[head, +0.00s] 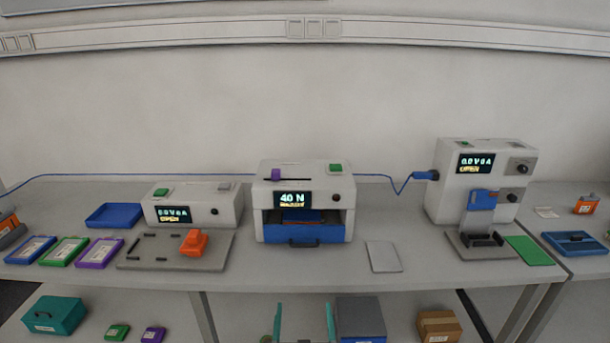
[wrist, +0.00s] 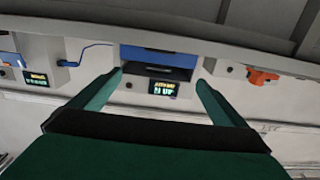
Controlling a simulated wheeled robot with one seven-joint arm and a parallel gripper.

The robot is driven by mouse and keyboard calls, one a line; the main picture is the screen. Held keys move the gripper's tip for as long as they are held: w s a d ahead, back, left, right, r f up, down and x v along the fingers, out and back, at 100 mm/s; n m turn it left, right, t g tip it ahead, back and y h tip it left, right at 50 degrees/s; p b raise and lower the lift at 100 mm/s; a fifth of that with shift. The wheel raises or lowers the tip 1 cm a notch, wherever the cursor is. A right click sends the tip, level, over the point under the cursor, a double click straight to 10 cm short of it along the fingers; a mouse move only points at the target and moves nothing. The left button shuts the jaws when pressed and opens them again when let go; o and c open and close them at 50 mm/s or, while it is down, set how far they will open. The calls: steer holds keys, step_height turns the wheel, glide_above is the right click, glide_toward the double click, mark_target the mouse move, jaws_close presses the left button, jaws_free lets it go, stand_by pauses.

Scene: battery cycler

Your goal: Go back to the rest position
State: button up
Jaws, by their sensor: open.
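My gripper (head: 304,318) shows at the bottom of the head view, its two teal fingers apart and pointing up in the picture, in front of the bench. In the wrist view my gripper (wrist: 160,82) is open with nothing between its fingers. That view is upside down. The middle machine (head: 304,185), reading 40 N, stands on the bench with its blue drawer (head: 303,234) at the front. The drawer also shows between the fingers in the wrist view (wrist: 157,57), well beyond them.
The bench (head: 330,270) carries a left machine (head: 190,207) with an orange clamp (head: 194,242), a right machine (head: 480,180), coloured trays at left and a pale plate (head: 383,256). Below lie a teal box (head: 55,314), a grey-blue bin (head: 360,318) and a cardboard box (head: 438,326).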

steer(key=s+f+g, duration=0.1)
steer(key=s+f, duration=0.4)
steer(key=s, duration=0.7)
steer(key=s+f, duration=0.4)
steer(key=s, duration=0.7)
steer(key=s+r, duration=0.2)
steer(key=s, duration=0.9)
steer(key=s+r+g, duration=0.1)
steer(key=s+r, duration=0.1)
steer(key=s, duration=0.9)
steer(key=shift+r+g, duration=0.3)
steer(key=shift+r, duration=0.1)
